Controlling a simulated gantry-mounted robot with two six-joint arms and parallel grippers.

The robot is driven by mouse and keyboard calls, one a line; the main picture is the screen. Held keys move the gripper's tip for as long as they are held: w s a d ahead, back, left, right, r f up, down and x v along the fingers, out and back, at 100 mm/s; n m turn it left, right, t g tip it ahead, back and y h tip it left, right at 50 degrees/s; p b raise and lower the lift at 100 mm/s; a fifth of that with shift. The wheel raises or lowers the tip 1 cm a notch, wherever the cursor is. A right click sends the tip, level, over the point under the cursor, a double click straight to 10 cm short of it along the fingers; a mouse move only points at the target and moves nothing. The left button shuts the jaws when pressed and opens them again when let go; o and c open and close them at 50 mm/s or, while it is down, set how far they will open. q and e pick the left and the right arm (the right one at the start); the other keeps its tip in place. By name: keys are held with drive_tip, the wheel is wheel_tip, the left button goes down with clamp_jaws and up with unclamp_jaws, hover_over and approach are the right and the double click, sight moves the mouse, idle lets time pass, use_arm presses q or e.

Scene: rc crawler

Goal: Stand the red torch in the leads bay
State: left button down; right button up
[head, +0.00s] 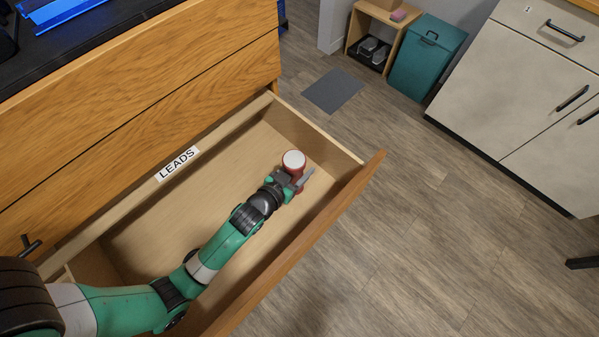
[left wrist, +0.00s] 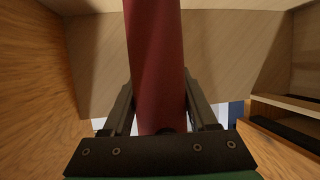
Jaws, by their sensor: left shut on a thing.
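The red torch (head: 293,162) shows its pale round end up in the head view, inside the open wooden drawer. My left gripper (head: 294,182) is shut on the torch's body. In the left wrist view the torch's red body (left wrist: 156,70) lies between the two fingers of the gripper (left wrist: 160,110). The drawer bay marked LEADS (head: 177,163) has a bare wooden floor (head: 232,165) around the torch. The torch looks about upright; I cannot tell whether its lower end touches the floor. My right gripper is not in view.
The drawer's front panel (head: 310,238) and its far end wall (head: 318,135) stand close to the torch. Beyond the drawer are a teal bin (head: 425,62), a small wooden shelf (head: 372,38) and a pale cabinet (head: 510,85). The bay floor is otherwise clear.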

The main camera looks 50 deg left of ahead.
use_arm(q)
wheel_tip(320, 180, down, 3)
drive_tip(key=shift+r+b, duration=0.1)
drive_tip(key=shift+b, duration=0.4)
drive_tip(key=shift+r, duration=0.1)
drive_tip(key=shift+c, duration=0.9)
unclamp_jaws()
drive_tip(key=shift+s+r, duration=0.1)
drive_tip(key=p+v, duration=0.3)
drive_tip(key=v, duration=0.8)
drive_tip(key=shift+s, duration=0.4)
